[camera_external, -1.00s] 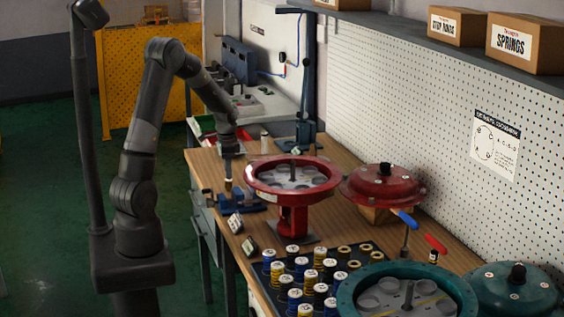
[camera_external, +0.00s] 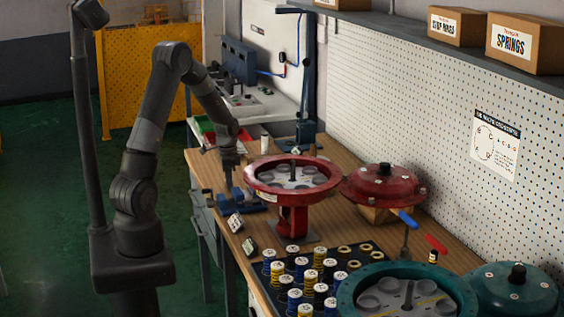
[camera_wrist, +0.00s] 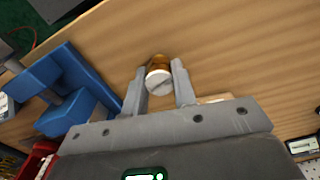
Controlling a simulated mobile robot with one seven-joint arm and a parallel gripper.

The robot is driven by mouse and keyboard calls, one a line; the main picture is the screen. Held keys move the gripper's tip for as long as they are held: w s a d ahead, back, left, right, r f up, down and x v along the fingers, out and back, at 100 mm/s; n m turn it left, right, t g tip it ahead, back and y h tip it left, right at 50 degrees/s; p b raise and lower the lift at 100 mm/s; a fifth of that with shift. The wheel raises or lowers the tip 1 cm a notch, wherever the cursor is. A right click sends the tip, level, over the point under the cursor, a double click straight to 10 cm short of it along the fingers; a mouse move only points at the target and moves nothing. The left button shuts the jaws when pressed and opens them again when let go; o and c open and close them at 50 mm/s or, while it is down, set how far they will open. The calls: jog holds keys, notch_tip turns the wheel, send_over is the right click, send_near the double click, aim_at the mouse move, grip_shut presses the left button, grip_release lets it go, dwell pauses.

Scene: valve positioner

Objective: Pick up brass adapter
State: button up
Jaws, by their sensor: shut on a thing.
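The brass adapter (camera_wrist: 158,63) shows in the wrist view as a short brass-orange cylinder with a pale, slotted round end facing the camera. My gripper (camera_wrist: 159,82) has its two grey fingers on either side of it and is shut on it. In the external view my gripper (camera_external: 229,181) points down over the near-left part of the wooden bench, beside the blue vise (camera_external: 262,196). The adapter is too small or hidden to make out there. The blue vise also shows at the left of the wrist view (camera_wrist: 58,72).
A red valve housing (camera_external: 293,215) stands just right of my gripper, with a red cover (camera_external: 384,186) beyond. A tray of several spring canisters (camera_external: 268,285) and a teal housing (camera_external: 375,302) lie nearer the camera. Bare bench wood (camera_wrist: 235,50) surrounds the adapter.

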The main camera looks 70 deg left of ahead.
jog(key=c, duration=0.4)
